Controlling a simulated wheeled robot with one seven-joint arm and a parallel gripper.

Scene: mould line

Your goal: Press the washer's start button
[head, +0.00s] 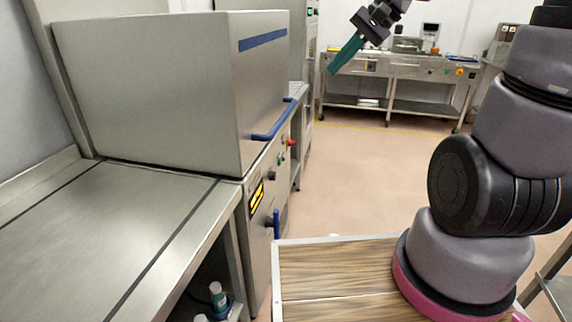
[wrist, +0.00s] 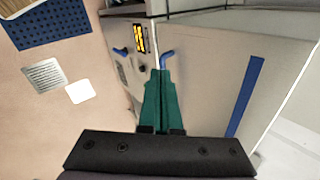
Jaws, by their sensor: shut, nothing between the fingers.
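The washer (head: 150,90) is a large steel hood box on the left in the head view, with a blue handle (head: 275,124) at its lower front edge. I cannot tell which control is the start button.
A steel counter (head: 110,235) adjoins the washer at the left, with small bottles (head: 217,295) beneath. A steel table (head: 400,66) with equipment stands at the back. The floor (head: 360,165) between is clear. A blue perforated mat (wrist: 50,22) shows in the wrist view.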

